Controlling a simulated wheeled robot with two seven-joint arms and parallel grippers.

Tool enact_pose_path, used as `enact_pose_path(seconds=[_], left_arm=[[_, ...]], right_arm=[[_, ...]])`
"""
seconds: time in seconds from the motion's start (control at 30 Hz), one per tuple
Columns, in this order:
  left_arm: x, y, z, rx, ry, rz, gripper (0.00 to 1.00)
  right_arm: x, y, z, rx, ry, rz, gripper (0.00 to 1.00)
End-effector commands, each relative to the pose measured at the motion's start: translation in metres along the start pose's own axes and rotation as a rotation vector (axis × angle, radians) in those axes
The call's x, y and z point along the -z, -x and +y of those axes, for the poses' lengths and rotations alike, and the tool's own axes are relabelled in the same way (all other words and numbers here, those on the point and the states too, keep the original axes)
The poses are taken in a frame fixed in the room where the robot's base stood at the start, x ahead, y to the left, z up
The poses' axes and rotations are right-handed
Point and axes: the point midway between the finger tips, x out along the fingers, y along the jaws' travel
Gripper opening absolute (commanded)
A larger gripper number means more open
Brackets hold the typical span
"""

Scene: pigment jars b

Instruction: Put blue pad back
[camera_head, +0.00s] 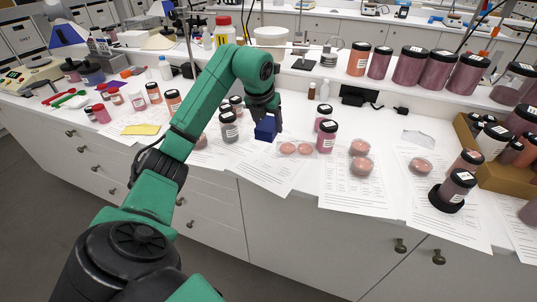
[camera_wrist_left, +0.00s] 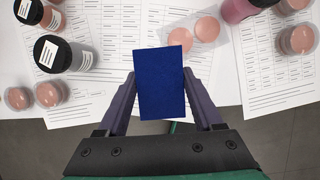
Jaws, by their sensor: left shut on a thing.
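The blue pad (camera_head: 265,130) is a dark blue block between the fingers of my left gripper (camera_head: 264,117). In the left wrist view the pad (camera_wrist_left: 161,84) shows as an upright blue rectangle, and the left gripper's fingers (camera_wrist_left: 160,102) are shut on its two sides. The pad is over a printed paper sheet (camera_head: 262,172) near the front edge of the counter. I cannot tell whether its underside touches the sheet. My right gripper is not in view.
A dark-lidded jar (camera_head: 229,126) stands left of the pad. Pink discs (camera_head: 288,148) and a pink jar (camera_head: 326,137) are to its right. A yellow pad (camera_head: 141,129) lies farther left. Large jars (camera_head: 410,66) line the raised shelf. Bare counter shows behind the sheets.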

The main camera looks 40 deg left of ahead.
Motion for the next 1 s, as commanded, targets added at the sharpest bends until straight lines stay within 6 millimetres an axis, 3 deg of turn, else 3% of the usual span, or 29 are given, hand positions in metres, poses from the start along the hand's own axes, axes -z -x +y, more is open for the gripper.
enact_pose_path(seconds=[0.1,0.2,0.5,0.8,0.83,0.9,1.0], left_arm=[[0.016,-0.035,-0.001,0.002,-0.001,0.006,0.23],[0.025,-0.057,-0.001,0.003,-0.002,0.004,0.23],[0.042,-0.101,-0.001,0.003,-0.002,0.002,0.23],[0.044,-0.107,0.0,0.001,-0.003,-0.001,0.23],[0.043,-0.105,0.0,0.002,-0.003,-0.001,0.79],[0.043,-0.105,0.0,0.002,-0.003,-0.001,0.98],[0.043,-0.105,-0.001,0.002,-0.003,-0.001,0.98]], right_arm=[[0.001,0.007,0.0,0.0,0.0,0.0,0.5],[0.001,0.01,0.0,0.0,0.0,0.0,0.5],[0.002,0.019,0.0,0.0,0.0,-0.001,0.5],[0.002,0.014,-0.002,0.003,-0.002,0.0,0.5],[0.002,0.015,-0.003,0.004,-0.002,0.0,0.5],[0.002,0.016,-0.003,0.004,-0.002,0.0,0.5],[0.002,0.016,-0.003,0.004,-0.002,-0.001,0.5]])
